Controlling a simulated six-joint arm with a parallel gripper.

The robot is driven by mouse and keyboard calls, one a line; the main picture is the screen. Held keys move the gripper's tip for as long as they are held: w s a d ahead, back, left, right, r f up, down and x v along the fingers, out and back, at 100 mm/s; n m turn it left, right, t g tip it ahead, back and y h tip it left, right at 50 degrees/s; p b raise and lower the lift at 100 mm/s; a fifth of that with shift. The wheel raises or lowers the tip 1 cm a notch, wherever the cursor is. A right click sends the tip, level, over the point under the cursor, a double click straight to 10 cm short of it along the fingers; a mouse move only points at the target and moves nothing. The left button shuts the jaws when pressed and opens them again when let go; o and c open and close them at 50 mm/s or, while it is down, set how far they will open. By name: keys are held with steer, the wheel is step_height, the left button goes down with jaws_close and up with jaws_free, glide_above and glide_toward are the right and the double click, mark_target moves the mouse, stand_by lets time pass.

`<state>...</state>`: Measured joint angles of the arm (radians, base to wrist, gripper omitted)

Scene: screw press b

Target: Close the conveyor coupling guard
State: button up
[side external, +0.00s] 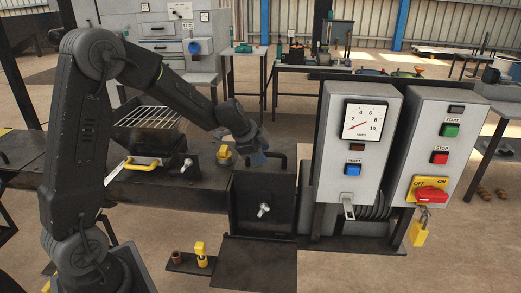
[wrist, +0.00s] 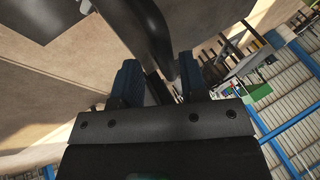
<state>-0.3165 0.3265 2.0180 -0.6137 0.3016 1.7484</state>
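A dark guard-like box (side external: 262,212) with a silver wing latch (side external: 264,209) stands at the front centre of the side external view. A black bar handle (side external: 283,159) rises at its upper right. My gripper (side external: 259,157) is at the top of this box, just left of the handle. In the wrist view the blue-black fingers of my gripper (wrist: 158,88) stand apart. A dark curved bar (wrist: 160,45) runs close in front of and partly between them. I cannot tell whether they touch it. The coupling itself is not clearly visible.
Two grey control boxes stand just right of the guard, one with a gauge (side external: 365,125), one with a red switch (side external: 431,195) and yellow padlock (side external: 419,233). A yellow-handled part (side external: 142,162) and black wire-topped bin (side external: 150,130) lie left. A dark plate (side external: 255,264) lies in front.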

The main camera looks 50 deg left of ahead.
steer(key=shift+r, duration=0.1)
steer(key=shift+a+r, duration=0.1)
steer(key=shift+r, duration=0.05)
steer(key=v, duration=1.3)
steer(key=shift+s, duration=0.15)
steer(key=shift+r, duration=0.15)
steer(key=s+d+n, duration=0.5)
steer(key=s+d, duration=0.2)
steer(key=s, duration=0.3)
steer(key=s+d+f+n+g, duration=0.1)
steer(key=s+d+n, duration=0.4)
steer(key=s, duration=0.5)
steer(key=shift+s+d, duration=0.3)
steer(key=shift+d, duration=0.55)
